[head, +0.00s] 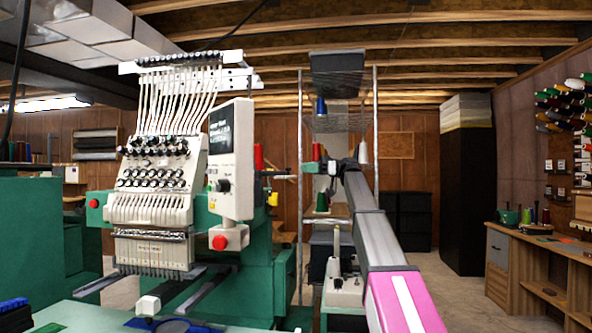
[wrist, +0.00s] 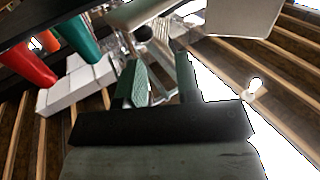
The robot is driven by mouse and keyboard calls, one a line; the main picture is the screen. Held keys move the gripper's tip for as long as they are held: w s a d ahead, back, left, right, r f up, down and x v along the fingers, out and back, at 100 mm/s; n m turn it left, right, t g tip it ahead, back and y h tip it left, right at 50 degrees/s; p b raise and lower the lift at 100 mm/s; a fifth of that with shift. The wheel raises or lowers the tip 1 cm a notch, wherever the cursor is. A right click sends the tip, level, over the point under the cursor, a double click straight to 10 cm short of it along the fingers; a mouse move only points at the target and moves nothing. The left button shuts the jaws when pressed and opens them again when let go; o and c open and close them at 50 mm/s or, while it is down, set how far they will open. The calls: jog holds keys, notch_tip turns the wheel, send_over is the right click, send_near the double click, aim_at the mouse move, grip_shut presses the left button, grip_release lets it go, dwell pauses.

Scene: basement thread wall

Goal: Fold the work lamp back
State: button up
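My gripper (head: 333,167) is at the far end of my raised grey and pink arm, above a white bench machine (head: 345,288). In the wrist view its two greenish fingers (wrist: 163,80) stand apart with a gap between them. Pale metal parts show behind the gap; nothing is clearly gripped. A pale cone-shaped piece (head: 363,152), possibly the lamp head, is just right of the gripper in the head view. A pale tapered piece (wrist: 140,14) shows beyond the fingertips in the wrist view. I cannot tell surely which part is the work lamp; my arm hides some of this area.
Red (head: 316,151), green (head: 322,203) and blue (head: 320,106) thread cones are close to the gripper. A large embroidery machine (head: 160,190) fills the left. A metal rack (head: 300,200) stands behind. A wooden bench (head: 540,262) is at right, with clear floor before it.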

jog(key=shift+x, duration=2.55)
jog(key=shift+c, duration=0.4)
jog(key=shift+s, duration=0.1)
jog(key=c, duration=0.5)
grip_shut()
grip_release()
jog(key=o, duration=0.6)
